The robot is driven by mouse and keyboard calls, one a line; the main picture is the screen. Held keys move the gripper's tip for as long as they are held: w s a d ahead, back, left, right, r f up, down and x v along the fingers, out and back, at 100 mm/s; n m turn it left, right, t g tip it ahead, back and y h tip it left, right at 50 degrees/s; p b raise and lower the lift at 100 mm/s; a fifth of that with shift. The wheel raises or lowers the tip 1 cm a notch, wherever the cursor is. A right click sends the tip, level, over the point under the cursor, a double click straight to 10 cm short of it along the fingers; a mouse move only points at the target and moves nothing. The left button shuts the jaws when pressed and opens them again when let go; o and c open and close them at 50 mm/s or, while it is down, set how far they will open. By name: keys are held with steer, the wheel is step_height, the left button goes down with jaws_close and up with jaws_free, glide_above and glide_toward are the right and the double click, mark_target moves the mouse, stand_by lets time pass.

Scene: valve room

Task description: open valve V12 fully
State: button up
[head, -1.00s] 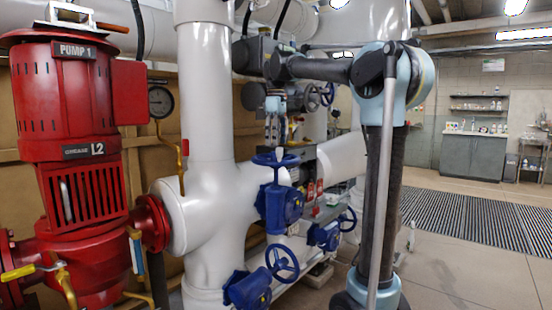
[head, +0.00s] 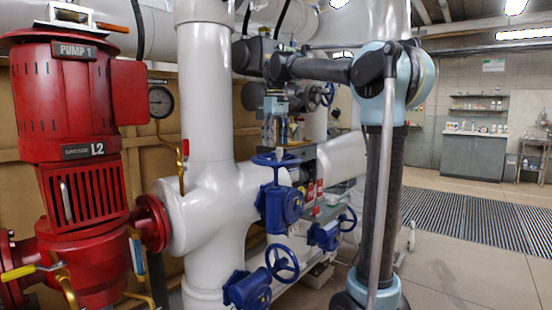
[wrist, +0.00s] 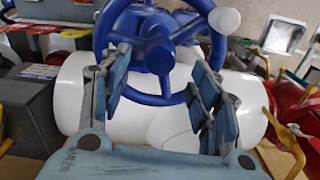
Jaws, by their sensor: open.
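My gripper (head: 281,143) hangs fingers-down just above the blue handwheel (head: 276,158) of the middle blue valve (head: 279,203) on the white pipe. In the wrist view my gripper (wrist: 158,70) is open, with its padded fingers apart. The blue handwheel also shows in the wrist view (wrist: 157,52), with its hub and spokes between and beyond the fingertips; I cannot tell whether they touch. No V12 label is readable, so I cannot tell which valve is V12.
Other blue handwheels stand low in front (head: 282,263) and at the right (head: 347,218). A red pump (head: 75,170) stands at the left, and a thick white pipe (head: 207,100) rises beside it. Red tags (head: 314,189) hang behind the middle valve. Open floor (head: 450,265) lies at the right.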

steer(key=shift+f, duration=3.25)
steer(key=shift+c, duration=0.3)
steer(key=c, duration=0.8)
steer(key=n, duration=0.6)
steer(key=shift+s, duration=0.1)
steer(key=shift+o, duration=0.3)
steer(key=shift+n, duration=1.5)
steer(key=shift+o, duration=0.9)
steer(key=shift+n, duration=0.9)
steer(key=shift+r, duration=0.1)
